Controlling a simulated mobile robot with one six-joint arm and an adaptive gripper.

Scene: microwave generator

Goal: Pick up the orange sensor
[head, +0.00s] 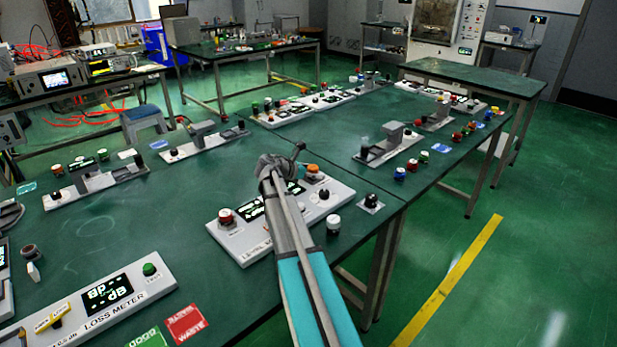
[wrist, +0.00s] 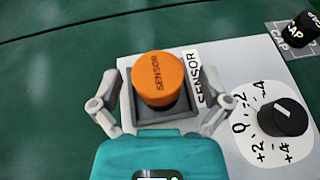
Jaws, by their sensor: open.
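The orange sensor (wrist: 158,78) is a round orange cap marked SENSOR. In the wrist view it sits upright on a dark square base at the edge of a white panel (wrist: 235,75). My gripper (wrist: 155,105) is open, with one finger on each side of the sensor's base and a gap to the orange cap. In the head view the sensor (head: 313,170) shows just right of my gripper (head: 278,168), at the far edge of the level meter panel (head: 240,245). My arm hides part of that panel and its display.
A black knob (wrist: 283,117) stands on the panel right of the sensor. A black cap (wrist: 298,30) sits on a small grey plate beyond it. Bare green table lies left of the panel.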

